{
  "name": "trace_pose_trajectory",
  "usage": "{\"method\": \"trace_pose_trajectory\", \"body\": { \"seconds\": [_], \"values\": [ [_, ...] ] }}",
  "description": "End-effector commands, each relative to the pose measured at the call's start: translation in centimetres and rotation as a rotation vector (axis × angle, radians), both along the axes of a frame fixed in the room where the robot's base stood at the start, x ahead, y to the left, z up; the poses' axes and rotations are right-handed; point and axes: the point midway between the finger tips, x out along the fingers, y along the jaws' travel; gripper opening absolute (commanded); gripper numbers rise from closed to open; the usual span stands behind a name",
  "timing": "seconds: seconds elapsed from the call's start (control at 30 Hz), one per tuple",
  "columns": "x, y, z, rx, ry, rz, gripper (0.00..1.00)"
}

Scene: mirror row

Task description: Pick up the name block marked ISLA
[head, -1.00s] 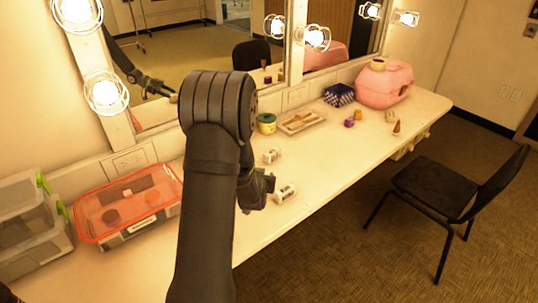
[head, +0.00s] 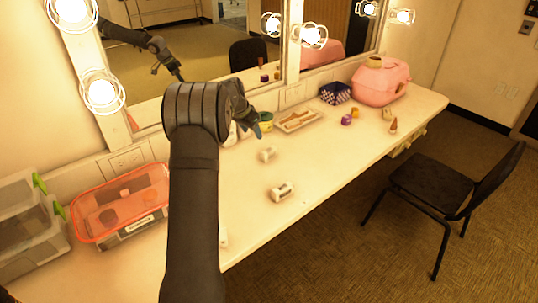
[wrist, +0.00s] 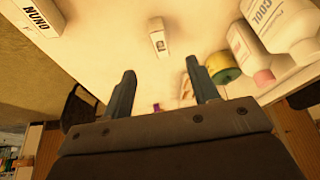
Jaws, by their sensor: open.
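My gripper (head: 258,128) is raised near the mirror side of the counter; in the wrist view its two fingers (wrist: 162,88) are apart with nothing between them. A small white block (wrist: 158,44) with a dark mark lies on the counter ahead of the fingers; its lettering is too small to read. Another white block (wrist: 35,17) at the wrist view's top left reads NUNO. In the head view two white blocks lie on the counter, one nearer the mirror (head: 267,154) and one nearer the front edge (head: 282,192). I cannot read ISLA on any block.
White bottles (wrist: 275,22) and a green tin with a yellow lid (wrist: 223,67) stand close to the right finger in the wrist view. A brush tray (head: 298,120), a pink case (head: 381,82) and an orange-lidded box (head: 122,205) stand along the mirror.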

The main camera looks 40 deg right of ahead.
Motion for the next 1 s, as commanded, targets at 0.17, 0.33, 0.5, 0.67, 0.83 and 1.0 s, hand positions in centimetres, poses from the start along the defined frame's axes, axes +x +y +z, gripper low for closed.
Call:
{"method": "trace_pose_trajectory", "body": {
  "seconds": [0.17, 0.33, 0.5, 0.67, 0.83, 1.0],
  "values": [
    [0.0, -0.4, -0.9, 0.008, 0.013, -0.019, 0.55],
    [0.2, -1.8, -4.3, 0.009, 0.014, -0.018, 0.55],
    [0.4, -3.2, -7.7, 0.008, 0.013, -0.017, 0.55],
    [0.6, -4.2, -10.0, 0.007, 0.012, -0.016, 0.55],
    [0.7, -4.6, -11.0, 0.005, 0.011, -0.016, 0.55],
    [0.6, -5.5, -12.7, 0.006, 0.011, -0.016, 0.55]
  ]
}}
